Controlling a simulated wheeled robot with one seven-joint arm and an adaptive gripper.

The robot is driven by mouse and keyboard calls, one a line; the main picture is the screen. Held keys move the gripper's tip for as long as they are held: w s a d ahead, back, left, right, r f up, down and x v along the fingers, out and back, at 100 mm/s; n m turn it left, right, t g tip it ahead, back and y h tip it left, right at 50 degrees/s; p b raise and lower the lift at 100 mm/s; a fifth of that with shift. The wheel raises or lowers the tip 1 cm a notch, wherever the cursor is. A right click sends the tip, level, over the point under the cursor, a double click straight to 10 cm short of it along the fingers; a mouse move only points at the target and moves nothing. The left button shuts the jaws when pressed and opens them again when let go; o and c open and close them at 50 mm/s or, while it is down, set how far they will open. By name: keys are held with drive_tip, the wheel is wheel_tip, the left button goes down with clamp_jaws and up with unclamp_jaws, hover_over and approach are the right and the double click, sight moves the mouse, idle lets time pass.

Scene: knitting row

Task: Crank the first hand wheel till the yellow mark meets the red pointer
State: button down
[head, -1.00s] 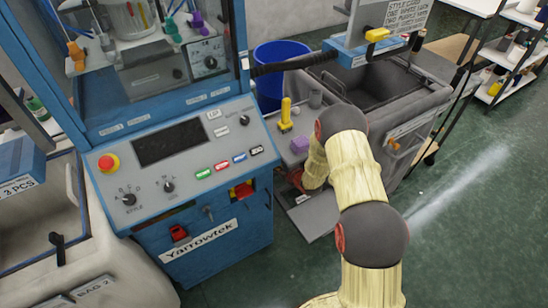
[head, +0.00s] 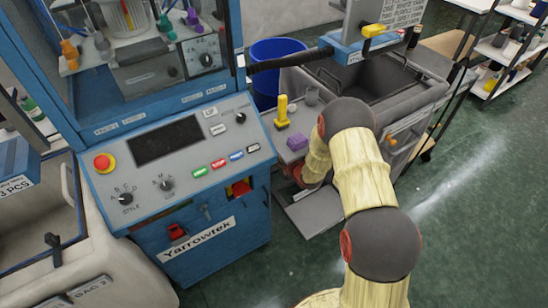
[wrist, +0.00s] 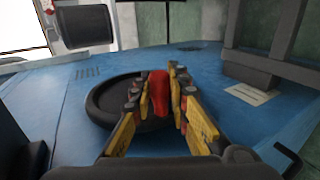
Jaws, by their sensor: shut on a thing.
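The hand wheel (wrist: 100,102) is a black disc with a raised rim, on a blue machine surface in the wrist view. Its red knob handle (wrist: 160,92) stands at the wheel's right part. My gripper (wrist: 158,86) has its yellow-padded fingers on either side of the knob and is shut on it. I cannot make out the yellow mark or the red pointer in either view. In the head view my arm hides the wheel and my gripper.
The blue Yarrowtek cabinet (head: 205,262) with its sloped button panel (head: 130,180) stands at left. A grey bin unit (head: 430,100) and a blue bucket (head: 270,60) stand beyond my arm. In the wrist view a dark cylinder (wrist: 85,26) and a grey bracket (wrist: 250,68) flank the wheel. Green floor is open at right.

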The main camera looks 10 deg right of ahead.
idle(0.3)
drive_tip(key=c, duration=1.7)
unclamp_jaws()
drive_tip(key=shift+c, duration=0.2)
drive_tip(key=shift+s+d+r, duration=0.1)
drive_tip(key=shift+s, duration=0.05)
drive_tip(key=v, duration=1.1)
drive_tip(key=shift+s+r, duration=0.2)
drive_tip(key=shift+s, duration=0.1)
